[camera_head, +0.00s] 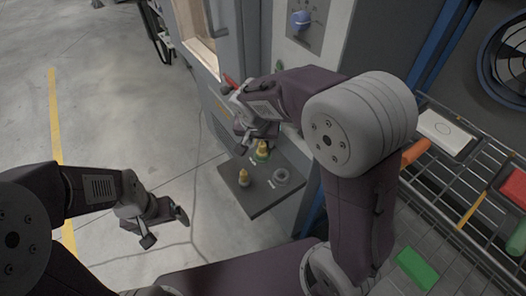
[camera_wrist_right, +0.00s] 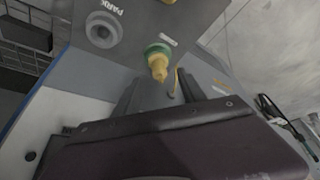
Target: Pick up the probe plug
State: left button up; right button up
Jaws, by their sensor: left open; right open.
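Two yellow plugs stand on a small dark shelf (camera_head: 262,196). One yellow plug (camera_head: 262,147) sits in a green ring, which also shows in the right wrist view (camera_wrist_right: 158,64). The other yellow plug (camera_head: 243,177) stands nearer the shelf's left edge; only its edge shows at the top of the wrist view (camera_wrist_right: 168,2). I cannot read which is the probe plug. My right gripper (camera_head: 236,116) is open and empty above and beside the green-ringed plug; in the wrist view its fingers (camera_wrist_right: 160,88) point toward that plug. My left gripper (camera_head: 165,228) is open and empty over the floor.
An empty grey ring (camera_head: 281,177) marked PARK (camera_wrist_right: 104,30) sits on the shelf's right part. A grey cabinet with a blue knob (camera_head: 301,19) rises behind. A wire rack (camera_head: 450,185) with coloured items stands at right. The floor at left is clear.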

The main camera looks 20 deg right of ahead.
jog(key=b+x, duration=0.1)
jog(key=x, duration=0.3)
jog(key=shift+w+d+f, duration=0.15)
jog(key=shift+d+f, duration=0.05)
jog(key=shift+f, duration=0.05)
jog(key=shift+w+f, duration=0.25)
jog(key=shift+f, duration=0.1)
jog(key=shift+c, duration=0.6)
grip_shut()
jog(key=shift+r, duration=0.1)
notch_tip(320, 180, up, 10)
jog(key=p, duration=0.3)
notch_tip(320, 180, up, 5)
jog(key=p, duration=0.5)
send_over(262, 144)
